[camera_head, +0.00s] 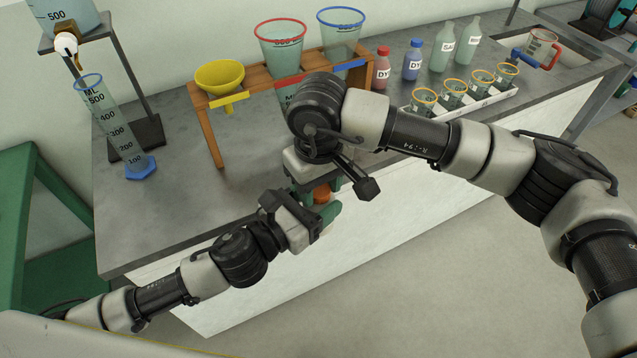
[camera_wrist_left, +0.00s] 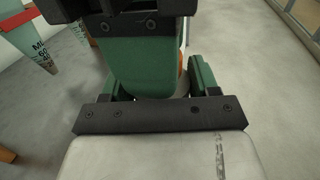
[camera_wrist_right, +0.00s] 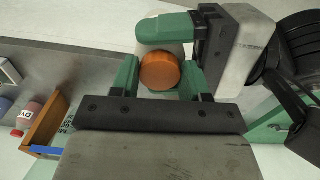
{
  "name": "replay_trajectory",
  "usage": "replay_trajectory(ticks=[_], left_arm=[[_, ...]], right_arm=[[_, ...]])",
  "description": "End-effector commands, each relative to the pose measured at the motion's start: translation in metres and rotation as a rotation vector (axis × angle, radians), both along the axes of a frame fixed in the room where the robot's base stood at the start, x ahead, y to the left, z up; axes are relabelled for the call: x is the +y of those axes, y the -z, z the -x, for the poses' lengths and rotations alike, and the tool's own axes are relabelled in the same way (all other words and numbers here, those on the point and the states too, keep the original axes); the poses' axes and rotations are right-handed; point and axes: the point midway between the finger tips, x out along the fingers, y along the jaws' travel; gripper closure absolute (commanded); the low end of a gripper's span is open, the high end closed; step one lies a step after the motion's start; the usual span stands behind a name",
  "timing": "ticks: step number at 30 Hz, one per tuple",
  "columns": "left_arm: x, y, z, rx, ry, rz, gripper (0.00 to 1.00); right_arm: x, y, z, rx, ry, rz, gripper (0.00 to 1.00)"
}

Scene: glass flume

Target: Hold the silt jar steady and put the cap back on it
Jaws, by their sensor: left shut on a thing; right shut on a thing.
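The orange cap (camera_wrist_right: 160,71) is between the two green fingers of my right gripper (camera_wrist_right: 158,78), which is shut on it. The cap also shows as a small orange patch in the head view (camera_head: 322,194). My left gripper (camera_head: 326,213) comes in from the left just below, shut on the silt jar. The jar is mostly hidden by fingers and cap; a pale rounded part of it (camera_wrist_right: 148,46) shows beside the cap in the right wrist view. In the left wrist view a green finger blocks most of the jar. I cannot tell whether the cap touches the jar's rim.
Both grippers meet at the bench's (camera_head: 215,226) front edge. Behind stand a wooden rack (camera_head: 207,140) with a yellow funnel (camera_head: 219,76) and cones, a measuring cylinder (camera_head: 108,122), bottles (camera_head: 412,62) and a white tray (camera_head: 470,107) of cups. The bench's left front is clear.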

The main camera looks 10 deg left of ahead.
Motion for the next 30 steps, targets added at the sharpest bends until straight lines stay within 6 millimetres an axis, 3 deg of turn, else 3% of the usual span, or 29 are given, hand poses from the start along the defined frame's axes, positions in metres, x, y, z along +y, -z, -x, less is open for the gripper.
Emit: replay_trajectory(ticks=[1, 6, 14, 24, 30], left_arm=[[0.0, 0.0, 0.0, -0.001, 0.0, 0.001, 1.0], [0.0, 0.0, 0.0, -0.001, 0.0, 0.001, 1.0], [0.0, 0.0, 0.0, -0.001, 0.0, 0.001, 1.0], [0.0, 0.0, 0.0, 0.001, -0.001, -0.001, 1.0], [0.0, 0.0, 0.0, 0.0, 0.0, 0.0, 1.0]], right_arm=[[-0.001, 0.0, -0.001, -0.002, 0.003, 0.002, 0.53], [-0.001, 0.0, -0.001, -0.001, 0.001, 0.002, 0.29], [0.0, -0.002, 0.0, -0.001, -0.002, -0.001, 0.29], [0.001, -0.041, 0.0, -0.002, -0.005, -0.003, 0.29], [0.0, -0.046, 0.0, 0.001, -0.003, -0.001, 0.29]])
